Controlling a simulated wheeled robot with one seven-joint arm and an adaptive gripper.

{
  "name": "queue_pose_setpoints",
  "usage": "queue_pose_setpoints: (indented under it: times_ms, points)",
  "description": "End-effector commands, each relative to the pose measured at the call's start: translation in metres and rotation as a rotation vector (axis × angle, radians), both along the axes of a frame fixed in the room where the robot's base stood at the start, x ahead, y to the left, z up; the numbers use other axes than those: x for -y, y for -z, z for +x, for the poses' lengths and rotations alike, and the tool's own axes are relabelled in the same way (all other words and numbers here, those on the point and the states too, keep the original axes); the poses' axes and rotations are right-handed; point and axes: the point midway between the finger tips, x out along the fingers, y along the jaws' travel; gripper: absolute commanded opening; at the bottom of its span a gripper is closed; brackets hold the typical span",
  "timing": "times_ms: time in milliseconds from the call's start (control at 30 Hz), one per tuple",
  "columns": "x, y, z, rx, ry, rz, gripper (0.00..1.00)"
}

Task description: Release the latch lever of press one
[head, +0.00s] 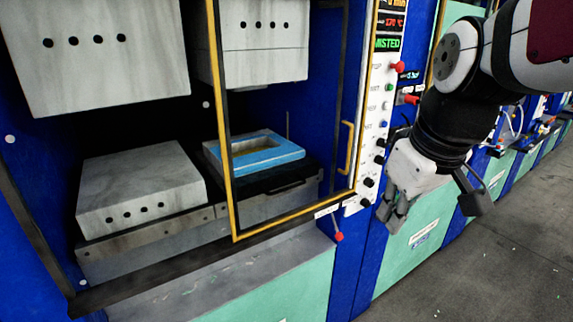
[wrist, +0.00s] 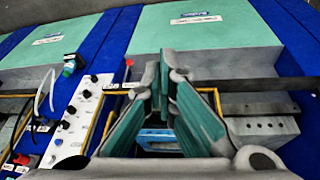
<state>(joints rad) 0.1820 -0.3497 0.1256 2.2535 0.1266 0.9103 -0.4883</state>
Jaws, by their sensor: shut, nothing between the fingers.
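The latch lever (head: 338,235) is a short lever with a red knob, by a white label just below the lower right corner of the yellow-framed guard door (head: 285,222). Its knob hangs downward. In the wrist view the red lever (wrist: 128,66) shows left of the fingers. My gripper (head: 391,217) is shut and empty, pointing down in front of the press's right side. It is to the right of the lever in the head view and apart from it. In the wrist view my gripper (wrist: 164,75) fills the middle and hides part of the press behind it.
The white control panel (head: 368,150) with knobs and a red button (head: 398,67) stands beside the door. The door has a yellow handle (head: 347,148). A blue-edged mould (head: 290,153) sits inside the press. More presses line the right; grey floor (head: 480,270) is open there.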

Motion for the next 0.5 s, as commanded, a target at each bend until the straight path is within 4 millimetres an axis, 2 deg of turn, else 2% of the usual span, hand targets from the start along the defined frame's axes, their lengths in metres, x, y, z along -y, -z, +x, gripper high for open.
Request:
queue_pose_setpoints:
  times_ms: [33, 100, 267, 500]
  points:
    - [0.002, 0.01, 0.021, -0.021, -0.033, 0.001, 0.0]
    - [0.002, 0.02, 0.043, -0.04, -0.091, 0.002, 0.0]
    - [0.005, 0.045, 0.092, -0.074, -0.222, 0.022, 0.0]
    - [0.013, 0.092, 0.164, -0.092, -0.414, 0.083, 0.0]
